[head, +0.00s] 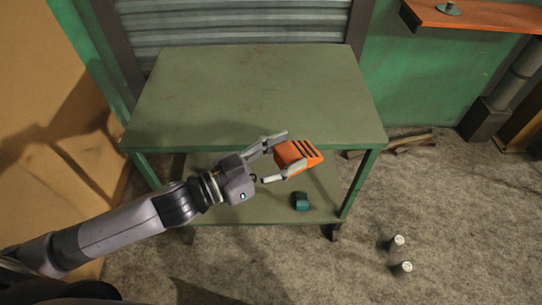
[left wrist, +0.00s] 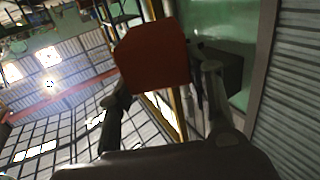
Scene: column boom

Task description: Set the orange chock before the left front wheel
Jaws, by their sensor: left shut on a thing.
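The orange chock (head: 298,155) is a wedge-like block with dark slots on one face. My left gripper (head: 291,154) is shut on it and holds it in the air by the front edge of a green table, in the head view. In the left wrist view the chock (left wrist: 153,55) shows as a dark orange block between the two fingers of the left gripper (left wrist: 160,85). Dark feet or casters show under the table, one at the front right (head: 335,232). I cannot make out a clear left front wheel. My right gripper is not in view.
The green table (head: 255,90) has a bare top and a lower shelf (head: 318,190) with a small teal block (head: 301,201). Two pale-topped posts (head: 397,241) stand on the floor at right. A large tan board or box (head: 50,120) is at left. An orange shelf (head: 480,15) is at upper right.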

